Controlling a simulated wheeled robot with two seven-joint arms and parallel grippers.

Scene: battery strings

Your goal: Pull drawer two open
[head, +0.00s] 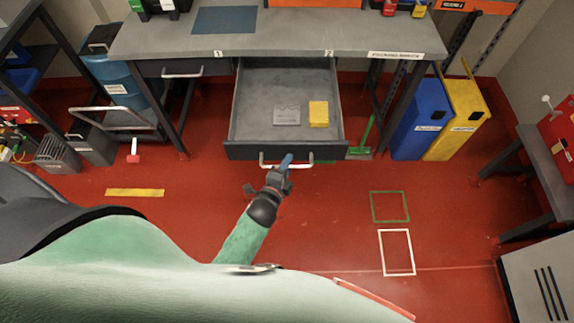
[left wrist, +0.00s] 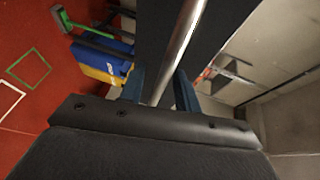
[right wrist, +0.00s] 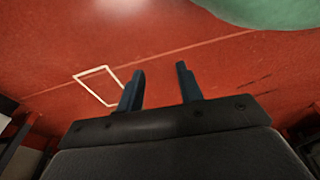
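Drawer two (head: 256,98) is pulled far out from under the bench, below the label "2". Its dark front (head: 240,152) carries a pale bar handle (head: 300,162). My left gripper (head: 287,162) is at the middle of this handle. In the left wrist view the metal handle bar (left wrist: 180,40) runs between the fingers of the left gripper (left wrist: 160,88), which stand apart with space beside the bar. My right gripper (right wrist: 161,85) is open and empty over the red floor, outside the head view.
The drawer holds a grey item (head: 287,115) and a yellow block (head: 319,114). Drawer one's handle (head: 182,75) is at left, and that drawer is closed. Blue (head: 420,118) and yellow (head: 460,118) bins stand right of the bench. The floor in front is mostly clear.

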